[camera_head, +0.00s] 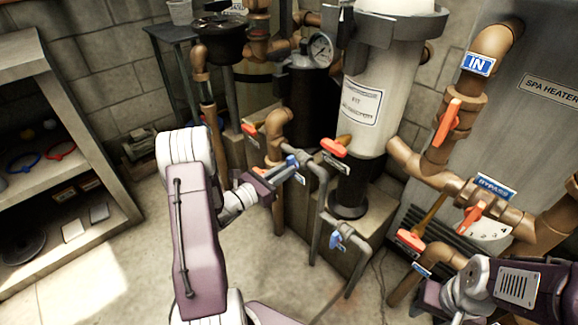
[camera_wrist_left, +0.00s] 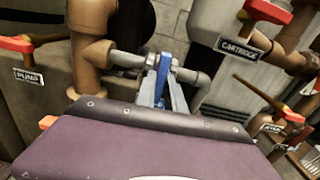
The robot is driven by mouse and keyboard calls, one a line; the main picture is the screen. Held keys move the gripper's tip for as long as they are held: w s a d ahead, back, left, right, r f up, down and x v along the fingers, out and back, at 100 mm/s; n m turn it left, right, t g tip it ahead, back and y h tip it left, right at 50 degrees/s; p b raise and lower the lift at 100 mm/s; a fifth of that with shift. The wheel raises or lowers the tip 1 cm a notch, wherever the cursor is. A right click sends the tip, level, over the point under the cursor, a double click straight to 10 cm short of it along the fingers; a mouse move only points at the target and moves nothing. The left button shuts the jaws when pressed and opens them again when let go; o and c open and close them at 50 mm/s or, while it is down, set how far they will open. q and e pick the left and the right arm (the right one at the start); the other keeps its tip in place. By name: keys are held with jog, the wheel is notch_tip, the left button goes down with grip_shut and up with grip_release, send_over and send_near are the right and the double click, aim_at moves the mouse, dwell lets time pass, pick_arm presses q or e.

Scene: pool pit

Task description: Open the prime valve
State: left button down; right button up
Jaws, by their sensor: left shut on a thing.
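A valve with a blue lever handle (camera_head: 292,162) sits on a thin grey pipe left of the white filter vessel. Its small label is not readable, so I cannot confirm that it is the prime valve. My left gripper (camera_head: 284,168) is at this handle. In the left wrist view the blue handle (camera_wrist_left: 163,74) stands nearly upright between the grey fingers of my left gripper (camera_wrist_left: 164,92), which are shut on it. The valve body behind is partly hidden. My right arm shows at the lower right, but its fingers are not visible.
A second blue-handled valve (camera_head: 338,238) is on the lower grey pipe. Orange-handled valves stand close by, including the cartridge (camera_wrist_left: 262,12) and pump (camera_wrist_left: 18,44) ones. The white filter vessel (camera_head: 385,85) is to the right. A shelf (camera_head: 100,185) stands left, with open floor in front.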

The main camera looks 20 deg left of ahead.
pick_arm(q)
jog(key=n+p, duration=1.1)
jog(key=n, duration=0.7)
jog(key=shift+p, duration=0.3)
jog(key=c, duration=1.3)
grip_release()
jog(key=p+v, duration=0.1)
jog(key=v, duration=0.6)
jog(key=shift+p, duration=0.35)
